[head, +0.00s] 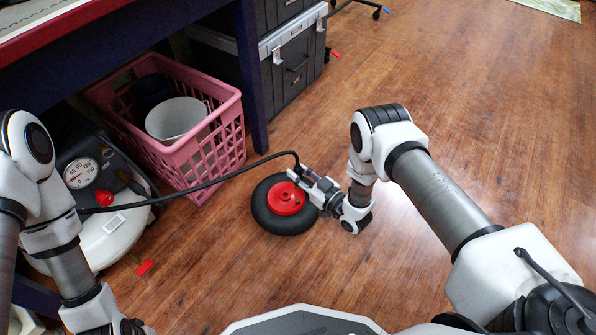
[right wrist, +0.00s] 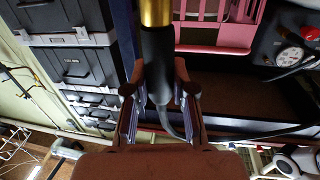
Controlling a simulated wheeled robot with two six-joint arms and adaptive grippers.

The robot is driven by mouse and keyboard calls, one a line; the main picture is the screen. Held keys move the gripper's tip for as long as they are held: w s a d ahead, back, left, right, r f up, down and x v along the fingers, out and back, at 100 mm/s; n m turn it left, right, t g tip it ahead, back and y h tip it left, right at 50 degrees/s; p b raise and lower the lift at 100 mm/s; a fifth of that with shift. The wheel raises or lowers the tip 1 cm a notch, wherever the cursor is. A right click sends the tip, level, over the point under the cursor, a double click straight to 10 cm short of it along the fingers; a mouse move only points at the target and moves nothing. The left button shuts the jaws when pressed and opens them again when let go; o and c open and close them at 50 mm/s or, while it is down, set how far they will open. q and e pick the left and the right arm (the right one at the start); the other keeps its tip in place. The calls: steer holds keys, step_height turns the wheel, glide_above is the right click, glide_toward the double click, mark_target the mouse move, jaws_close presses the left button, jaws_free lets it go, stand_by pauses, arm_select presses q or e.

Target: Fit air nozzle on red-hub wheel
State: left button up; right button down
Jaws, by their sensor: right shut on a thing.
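The red-hub wheel (head: 265,216), a black tyre with a red hub (head: 285,198), lies flat on the wooden floor in the head view. My right gripper (head: 306,183) is at the wheel's upper right, over the hub's edge. It is shut on the air nozzle, whose black body (right wrist: 157,60) and brass end (right wrist: 155,12) show in the right wrist view. A black hose (head: 225,178) runs from the nozzle to the left. The wheel is outside the right wrist view, and I cannot tell whether the nozzle touches it. My left arm shows, but its fingers are out of frame.
A white compressor (head: 118,240) with a gauge (head: 81,173) stands at left. A pink basket (head: 213,147) holding a white bucket (head: 176,118) stands behind the wheel, beside a dark bench leg (head: 252,75) and drawers (head: 293,65). The floor at right (head: 500,120) is clear.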

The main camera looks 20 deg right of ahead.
steer(key=shift+f+b, duration=1.7)
steer(key=shift+f, duration=0.9)
steer(key=shift+s+f+b, duration=0.1)
steer(key=shift+f+b, duration=0.75)
steer(key=shift+f, duration=0.45)
stand_by(1.1)
steer(key=c, duration=0.9)
jaws_free()
steer(key=shift+f, duration=0.1)
steer(key=v, duration=1.2)
